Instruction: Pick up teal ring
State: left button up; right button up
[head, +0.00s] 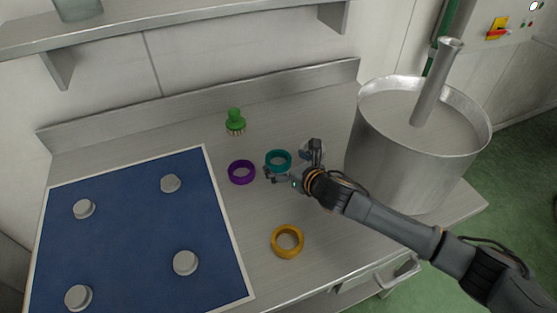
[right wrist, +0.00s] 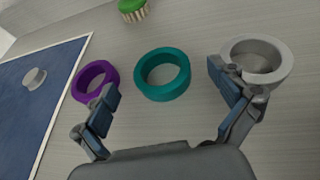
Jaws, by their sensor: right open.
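The teal ring (head: 267,163) lies flat on the steel worktop, right of the purple ring. In the right wrist view the teal ring (right wrist: 163,94) is in the middle, ahead of the palm. My right gripper (head: 291,164) is open and empty, with its fingers spread to either side of the teal ring. In the right wrist view, my right gripper (right wrist: 163,80) has its left finger by the purple ring (right wrist: 80,83) and its right finger overlapping a grey ring (right wrist: 284,66). I cannot tell whether either finger touches a ring. My left gripper is not in view.
A yellow ring (head: 288,252) lies nearer the front edge. A green brush (head: 235,117) stands behind the rings. A blue mat (head: 130,235) with several grey discs covers the left. A large steel pot (head: 400,160) stands at right. A shelf (head: 200,28) hangs above.

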aim_at(274, 155)
jog(key=x, duration=0.3)
jog(key=shift+w+a+f, duration=0.1)
jog(key=shift+w+f, duration=0.05)
jog(key=shift+f, duration=0.15)
jog(key=c, duration=1.4)
jog(key=shift+r, duration=0.15)
